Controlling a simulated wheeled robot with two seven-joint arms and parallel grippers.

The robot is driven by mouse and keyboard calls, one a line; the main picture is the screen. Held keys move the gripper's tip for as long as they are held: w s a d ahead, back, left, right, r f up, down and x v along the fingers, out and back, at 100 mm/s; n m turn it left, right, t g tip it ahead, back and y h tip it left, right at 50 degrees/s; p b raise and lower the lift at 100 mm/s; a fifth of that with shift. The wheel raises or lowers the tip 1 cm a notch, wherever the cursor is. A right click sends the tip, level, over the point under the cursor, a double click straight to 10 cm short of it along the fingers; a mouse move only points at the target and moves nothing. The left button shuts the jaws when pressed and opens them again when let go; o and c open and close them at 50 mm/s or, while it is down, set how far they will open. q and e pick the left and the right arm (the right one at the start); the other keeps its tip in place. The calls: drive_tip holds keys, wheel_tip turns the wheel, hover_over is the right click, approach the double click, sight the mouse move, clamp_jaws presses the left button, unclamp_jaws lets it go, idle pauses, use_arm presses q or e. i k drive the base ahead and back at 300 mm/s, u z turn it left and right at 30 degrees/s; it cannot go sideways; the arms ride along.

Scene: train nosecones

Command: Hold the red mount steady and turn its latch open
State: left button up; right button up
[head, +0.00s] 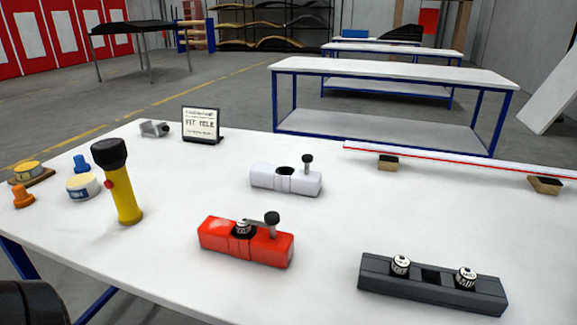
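The red mount (215,238) lies on the white table near the front middle. Its latch (260,222) is a short grey lever with an upright black knob at its right end. The lever reaches from a dark round piece with a pale marked top (243,227), seated in the middle of the mount, towards the mount's right end. Nothing touches the mount or its latch. Neither of my grippers is in view. A dark rounded shape at the bottom left corner looks like part of my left arm.
A white mount (265,178) with an empty dark socket stands behind the red one. A dark grey block (430,288) holding two round pieces lies front right. A yellow flashlight (122,195) stands left. A small sign (201,125) and a long white bar (460,161) are farther back.

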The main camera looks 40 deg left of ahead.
sight(272, 218)
drive_tip(key=z, duration=0.05)
drive_tip(key=k, duration=0.35)
drive_tip(key=u, duration=1)
